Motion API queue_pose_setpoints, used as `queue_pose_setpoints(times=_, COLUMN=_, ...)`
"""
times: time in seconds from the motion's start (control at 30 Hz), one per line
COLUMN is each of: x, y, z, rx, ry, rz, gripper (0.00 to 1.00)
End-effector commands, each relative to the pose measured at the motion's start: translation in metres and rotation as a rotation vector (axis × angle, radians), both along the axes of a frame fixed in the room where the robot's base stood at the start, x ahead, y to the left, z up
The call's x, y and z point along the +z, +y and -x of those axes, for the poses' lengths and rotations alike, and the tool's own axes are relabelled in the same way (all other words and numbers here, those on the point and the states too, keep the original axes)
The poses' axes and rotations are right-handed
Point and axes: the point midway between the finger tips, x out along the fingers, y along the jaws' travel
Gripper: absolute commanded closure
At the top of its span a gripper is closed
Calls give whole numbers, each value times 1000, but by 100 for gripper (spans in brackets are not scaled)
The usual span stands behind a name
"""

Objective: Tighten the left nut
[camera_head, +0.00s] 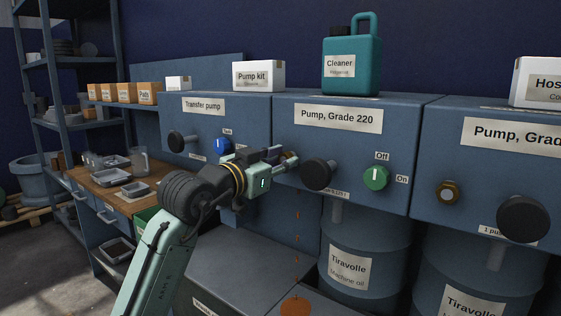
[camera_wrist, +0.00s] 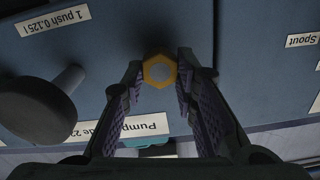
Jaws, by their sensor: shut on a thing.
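In the head view my gripper hides this nut, just left of a black round knob (camera_head: 318,174).
The black knob, in the wrist view (camera_wrist: 40,103), stands out close beside my fingers. A green Off/On switch (camera_head: 376,178) is to its right. A teal Cleaner can (camera_head: 351,62) and a Pump kit box (camera_head: 258,76) stand on top. Oil drums (camera_head: 362,250) are below.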

Motion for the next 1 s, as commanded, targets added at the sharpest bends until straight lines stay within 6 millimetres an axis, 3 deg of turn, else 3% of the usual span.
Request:
queue_pose_setpoints(times=0.37, x=-3, y=-1, z=0, rx=-1, ry=-119, rz=-163, gripper=100)
queue_pose_setpoints(times=1.0, x=-4, y=-3, z=1, rx=-1, ry=-474, rz=-653, gripper=100)
